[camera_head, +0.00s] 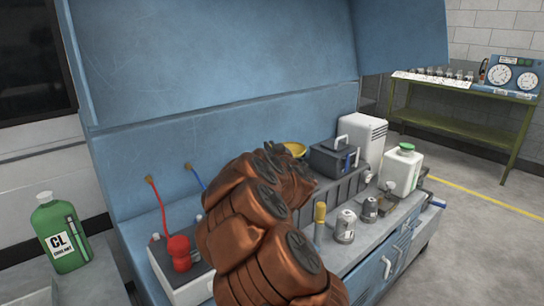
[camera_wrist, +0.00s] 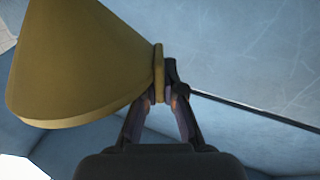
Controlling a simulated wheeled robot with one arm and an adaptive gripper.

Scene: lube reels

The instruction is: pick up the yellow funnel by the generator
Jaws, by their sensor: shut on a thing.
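The yellow funnel (camera_wrist: 85,65) fills the upper left of the wrist view, lying on its side with its wide mouth to the left. My gripper (camera_wrist: 163,92) is shut on its narrow end, near the collar. In the head view only a small yellow part of the funnel (camera_head: 295,148) shows past my copper-coloured arm. My gripper's fingers are hidden there behind the arm. A dark box with a handle (camera_head: 333,160) stands just right of the funnel; I cannot tell whether it is the generator.
A white canister (camera_head: 362,138), a white jug with a green cap (camera_head: 402,170), metal filters (camera_head: 345,227) and a yellow-topped bottle (camera_head: 320,213) stand on the blue workbench. A red-topped item (camera_head: 179,253) and a green coolant jug (camera_head: 61,236) are at left. A blue panel (camera_head: 215,65) rises behind.

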